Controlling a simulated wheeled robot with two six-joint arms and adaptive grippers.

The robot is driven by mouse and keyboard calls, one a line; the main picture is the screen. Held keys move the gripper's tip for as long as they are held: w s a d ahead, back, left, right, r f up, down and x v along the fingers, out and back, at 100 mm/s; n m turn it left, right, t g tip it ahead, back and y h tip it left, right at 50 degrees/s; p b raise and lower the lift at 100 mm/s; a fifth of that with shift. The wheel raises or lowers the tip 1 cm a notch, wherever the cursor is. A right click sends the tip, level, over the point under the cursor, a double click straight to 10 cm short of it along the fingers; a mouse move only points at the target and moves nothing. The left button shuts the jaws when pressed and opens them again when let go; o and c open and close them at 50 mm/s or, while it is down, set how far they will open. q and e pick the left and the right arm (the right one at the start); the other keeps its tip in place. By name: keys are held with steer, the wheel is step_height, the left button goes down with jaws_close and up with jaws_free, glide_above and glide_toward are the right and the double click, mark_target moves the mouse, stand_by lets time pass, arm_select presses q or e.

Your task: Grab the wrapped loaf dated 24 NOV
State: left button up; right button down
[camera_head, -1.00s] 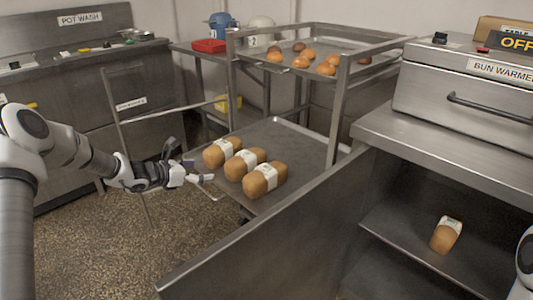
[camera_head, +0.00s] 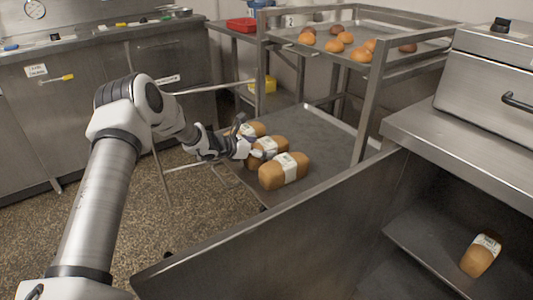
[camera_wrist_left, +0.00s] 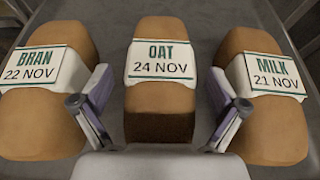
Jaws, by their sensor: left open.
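The wrapped loaf dated 24 NOV (camera_wrist_left: 160,95) is in the middle of the left wrist view, with a white band reading OAT. In the head view it is the middle loaf (camera_head: 272,147) of three on a metal tray, partly covered by my gripper. My left gripper (camera_head: 248,148) is open at the loaf's near end. In the left wrist view its fingers (camera_wrist_left: 160,112) stand on either side of that end, apart from it as far as I can tell. The BRAN 22 NOV loaf (camera_wrist_left: 40,90) is on the left and the MILK 21 NOV loaf (camera_wrist_left: 265,100) on the right.
The neighbouring loaves leave narrow gaps for the fingers. The tray (camera_head: 325,130) is bare to the right. A rack tray of buns (camera_head: 362,55) stands above and behind. A steel panel (camera_head: 290,220) rises in front. Another wrapped loaf (camera_head: 480,256) lies on a lower shelf at right.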

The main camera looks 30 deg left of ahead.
arm_select(q)
steer(key=c, duration=1.4)
